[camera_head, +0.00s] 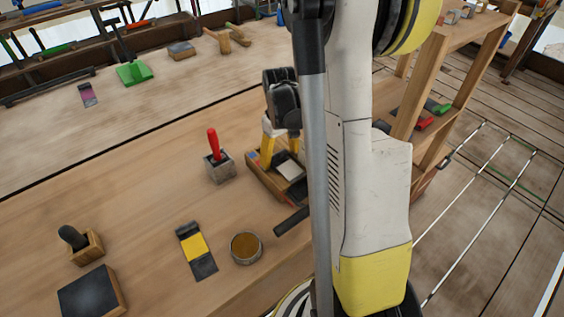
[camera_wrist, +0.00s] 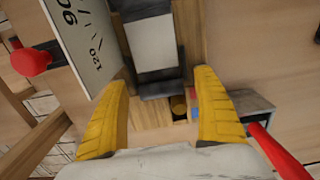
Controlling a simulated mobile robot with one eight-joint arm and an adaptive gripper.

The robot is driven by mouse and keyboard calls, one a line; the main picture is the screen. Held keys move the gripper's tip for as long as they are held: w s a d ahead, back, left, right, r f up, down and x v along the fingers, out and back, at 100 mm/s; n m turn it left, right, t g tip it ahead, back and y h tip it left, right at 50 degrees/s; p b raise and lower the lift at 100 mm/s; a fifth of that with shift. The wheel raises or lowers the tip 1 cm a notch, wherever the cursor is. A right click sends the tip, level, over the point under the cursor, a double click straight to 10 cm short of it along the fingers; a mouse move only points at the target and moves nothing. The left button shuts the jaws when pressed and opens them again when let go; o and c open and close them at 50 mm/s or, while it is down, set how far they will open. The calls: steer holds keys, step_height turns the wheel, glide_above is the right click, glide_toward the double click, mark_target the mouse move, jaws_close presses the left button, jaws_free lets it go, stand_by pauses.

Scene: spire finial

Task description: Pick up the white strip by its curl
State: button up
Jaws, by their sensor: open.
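A white strip (camera_wrist: 154,45) with dark grey ends lies in a wooden tray (camera_wrist: 150,115) ahead of my fingers in the wrist view. In the head view the white strip (camera_head: 289,170) shows beside my gripper, in the tray (camera_head: 262,182) on the bench. I cannot make out its curl. My gripper (camera_head: 281,150) is open above the tray. In the wrist view its two yellow fingers (camera_wrist: 162,80) stand wide apart with nothing held between them. I cannot tell the height of the fingertips above the strip. My arm hides part of the tray.
A red-handled tool (camera_head: 213,142) stands in a grey block left of the tray. A round tin (camera_head: 246,248) and a yellow-and-dark strip (camera_head: 195,247) lie nearer. A white plate with numbers (camera_wrist: 82,40) stands close to the left finger. The bench's left middle is clear.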

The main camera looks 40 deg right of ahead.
steer(key=c, duration=1.5)
steer(key=shift+r, duration=0.15)
